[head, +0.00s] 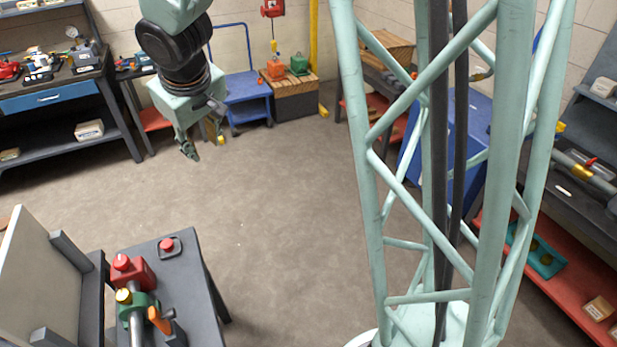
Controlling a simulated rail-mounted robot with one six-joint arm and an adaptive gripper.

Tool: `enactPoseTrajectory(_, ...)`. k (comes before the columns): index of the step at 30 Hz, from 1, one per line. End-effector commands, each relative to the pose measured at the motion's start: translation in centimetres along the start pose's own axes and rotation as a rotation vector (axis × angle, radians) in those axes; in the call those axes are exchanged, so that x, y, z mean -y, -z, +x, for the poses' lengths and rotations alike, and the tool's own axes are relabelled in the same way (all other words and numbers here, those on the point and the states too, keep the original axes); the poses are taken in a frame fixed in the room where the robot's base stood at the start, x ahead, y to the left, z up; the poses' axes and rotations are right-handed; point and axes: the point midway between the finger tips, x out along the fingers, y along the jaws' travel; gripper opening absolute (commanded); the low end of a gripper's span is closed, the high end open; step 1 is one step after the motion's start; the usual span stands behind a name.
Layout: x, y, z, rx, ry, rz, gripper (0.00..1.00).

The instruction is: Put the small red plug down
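My gripper (206,150) hangs in the upper left of the head view, above the open floor. Its fingers look spread apart, and I see nothing red between them. A small yellow piece shows at the right finger; I cannot tell what it is. A small red round piece (167,244), possibly the red plug, sits on a dark square base on the grey table at the lower left. My gripper is well apart from it.
The grey table (185,290) also carries a red block (133,272) with a round knob and a green clamp-like part (140,305) on a metal shaft. A blue cart (245,88) and a workbench (60,80) stand behind. The middle floor is clear.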

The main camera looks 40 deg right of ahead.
Motion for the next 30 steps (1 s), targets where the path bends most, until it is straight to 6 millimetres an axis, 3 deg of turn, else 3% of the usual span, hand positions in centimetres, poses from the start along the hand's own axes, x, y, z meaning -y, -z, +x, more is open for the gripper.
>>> enactPoseTrajectory(15,-2.4,-5.5,-9.7,0.019,-0.031,0.090,0.30)
enactPoseTrajectory(30,-2.9,-12.2,-17.8,0.042,-0.032,0.175,0.30)
